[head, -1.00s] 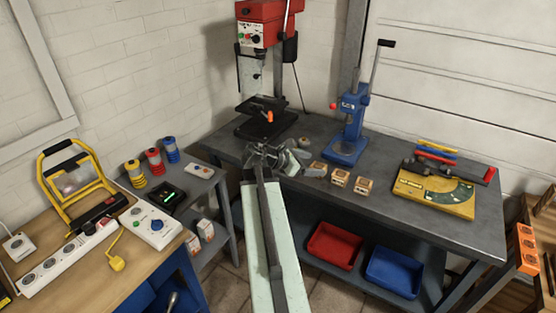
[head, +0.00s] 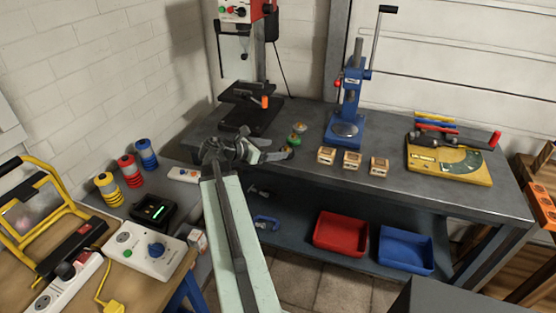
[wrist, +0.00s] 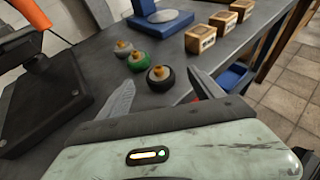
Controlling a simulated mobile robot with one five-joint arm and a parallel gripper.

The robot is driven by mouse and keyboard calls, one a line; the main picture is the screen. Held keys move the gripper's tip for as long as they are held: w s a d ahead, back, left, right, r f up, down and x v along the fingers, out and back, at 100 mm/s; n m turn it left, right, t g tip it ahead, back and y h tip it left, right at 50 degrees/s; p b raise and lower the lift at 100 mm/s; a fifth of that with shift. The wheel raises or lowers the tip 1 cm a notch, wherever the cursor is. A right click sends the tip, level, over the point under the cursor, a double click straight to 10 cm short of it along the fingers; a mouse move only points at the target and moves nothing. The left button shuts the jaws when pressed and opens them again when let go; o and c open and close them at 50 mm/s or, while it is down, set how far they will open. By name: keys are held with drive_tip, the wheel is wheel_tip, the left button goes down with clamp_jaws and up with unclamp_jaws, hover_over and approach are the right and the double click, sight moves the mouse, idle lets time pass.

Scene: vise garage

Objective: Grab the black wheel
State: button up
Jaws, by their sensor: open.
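The black wheel (wrist: 161,78) is a small round disc with a brass-coloured hub, lying on the grey workbench near its front edge. It is nearest of three wheels in the wrist view, with the green wheel (wrist: 137,61) and grey wheel (wrist: 123,48) behind it. My gripper (wrist: 162,82) is open and empty, with a finger on either side of the black wheel in the picture. Contact cannot be told. In the head view my gripper (head: 265,144) is over the bench, and the black wheel (head: 288,152) shows partly at its right finger.
The drill press (head: 250,108) stands behind my gripper on the left. A blue arbor press (head: 346,115) and several wooden blocks (head: 352,161) stand to the right. Red (head: 341,233) and blue (head: 405,249) bins sit on the lower shelf. A side table (head: 145,270) is at left.

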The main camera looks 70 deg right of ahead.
sight(285, 149)
drive_tip(key=shift+w+f, duration=0.55)
drive_tip(key=shift+f, duration=0.05)
drive_tip(key=b+x, duration=0.1)
drive_tip(key=x, duration=0.3)
drive_tip(key=b+x, duration=0.2)
drive_tip(key=x, duration=0.2)
drive_tip(key=shift+s+r, duration=0.25)
drive_tip(key=shift+s, duration=0.05)
drive_tip(key=shift+a, duration=0.1)
drive_tip(key=c, duration=1.6)
drive_tip(key=shift+r, duration=0.15)
